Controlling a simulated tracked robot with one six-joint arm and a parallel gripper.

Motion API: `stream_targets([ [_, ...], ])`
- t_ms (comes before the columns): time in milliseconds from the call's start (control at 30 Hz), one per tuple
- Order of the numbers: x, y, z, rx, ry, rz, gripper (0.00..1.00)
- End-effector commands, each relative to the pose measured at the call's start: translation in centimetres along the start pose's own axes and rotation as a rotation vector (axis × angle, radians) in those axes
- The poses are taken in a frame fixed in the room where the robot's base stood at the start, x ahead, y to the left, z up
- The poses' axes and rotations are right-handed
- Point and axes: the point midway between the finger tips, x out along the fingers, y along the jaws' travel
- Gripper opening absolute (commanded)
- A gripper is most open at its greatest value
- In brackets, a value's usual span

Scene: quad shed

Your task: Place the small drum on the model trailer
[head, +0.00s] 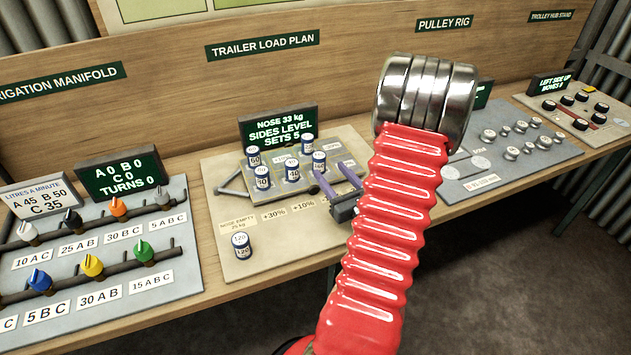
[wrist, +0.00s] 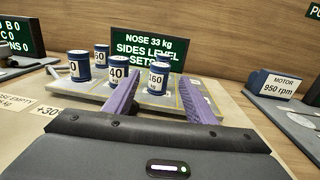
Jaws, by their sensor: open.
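The model trailer (head: 226,181) is a grey flat deck with a drawbar at its left, bearing several small white-and-blue numbered drums. One drum (head: 240,246), marked 120, stands off the trailer on the board in front. I cannot tell which drum the task means. My gripper (head: 329,168) has its purple fingers apart at the trailer's right part, pointing toward the deck. In the wrist view, a drum (wrist: 158,77) whose label ends in 60 shows between the fingers (wrist: 159,92), with nothing clearly gripped. A drum marked 40 (wrist: 117,72) stands just left of the left finger.
A display (head: 279,129) behind the trailer reads nose 33 kg, sides level, sets 5. The irrigation manifold (head: 110,260) is at left. A grey pulley board (head: 520,145) and the trolley hub stand (head: 580,108) are at right. My red arm hides part of the bench.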

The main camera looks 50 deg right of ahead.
Motion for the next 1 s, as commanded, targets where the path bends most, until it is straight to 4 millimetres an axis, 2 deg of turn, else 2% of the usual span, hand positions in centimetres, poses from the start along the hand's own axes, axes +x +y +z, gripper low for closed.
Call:
stream_targets([
  [233,0.1,0.3,0.2,-0.004,0.0,0.011,0.51],
  [367,1.0,2.9,1.3,-0.035,-0.002,0.091,0.51],
  [467,1.8,7.2,2.8,-0.087,-0.005,0.218,0.51],
  [567,2.2,12.8,4.6,-0.163,-0.008,0.388,0.51],
  [600,2.1,15.2,5.3,-0.2,-0.008,0.461,0.51],
  [667,1.7,18.7,6.2,-0.256,-0.011,0.569,0.51],
  [800,-0.5,26.1,7.7,-0.401,-0.018,0.811,0.51],
  [1000,-5.5,34.5,8.6,-0.639,-0.039,1.131,0.51],
])
